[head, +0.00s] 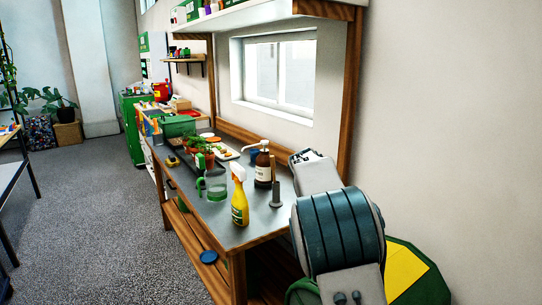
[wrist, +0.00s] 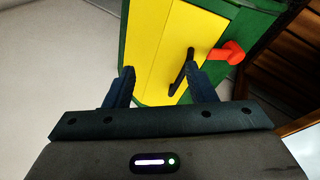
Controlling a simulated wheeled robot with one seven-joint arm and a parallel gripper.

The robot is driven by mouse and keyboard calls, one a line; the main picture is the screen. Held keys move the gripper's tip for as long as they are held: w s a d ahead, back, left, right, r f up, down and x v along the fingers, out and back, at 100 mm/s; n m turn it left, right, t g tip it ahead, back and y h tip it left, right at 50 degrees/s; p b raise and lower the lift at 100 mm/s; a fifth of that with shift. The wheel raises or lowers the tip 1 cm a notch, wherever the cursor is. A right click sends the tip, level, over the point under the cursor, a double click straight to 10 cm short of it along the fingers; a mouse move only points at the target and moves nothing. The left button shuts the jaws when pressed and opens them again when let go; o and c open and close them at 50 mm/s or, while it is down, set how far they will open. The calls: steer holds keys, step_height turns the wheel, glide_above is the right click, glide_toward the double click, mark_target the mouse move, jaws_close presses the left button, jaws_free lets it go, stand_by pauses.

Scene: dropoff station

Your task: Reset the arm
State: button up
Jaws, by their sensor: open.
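My gripper (wrist: 161,75) shows in the wrist view with its two dark fingers spread apart. Nothing is held between them. Beyond the fingers is a green and yellow panel-like thing (wrist: 160,40) with a black handle (wrist: 183,72) and a red part (wrist: 226,53) on its right. The right finger overlaps the handle in the picture; I cannot tell whether they touch. In the head view my arm reaches up at the lower right, beside the workbench. I cannot make out the gripper fingers there.
A green and yellow thing (head: 408,272) stands at lower right, behind my arm. Carpet (head: 95,220) left of the bench is clear.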

steer(key=s+a+r+n+t+y+p, duration=0.1)
steer(key=s+n+t+y+p, duration=0.1)
steer(key=s, duration=1.2)
steer(key=s+a+r+n+t+y+p, duration=0.1)
steer(key=s+r+n+t+y+p, duration=0.1)
steer(key=s, duration=1.3)
steer(key=shift+a+n+t+y+p, duration=0.35)
steer(key=shift+n+y+p, duration=0.3)
steer(key=shift+n, duration=0.45)
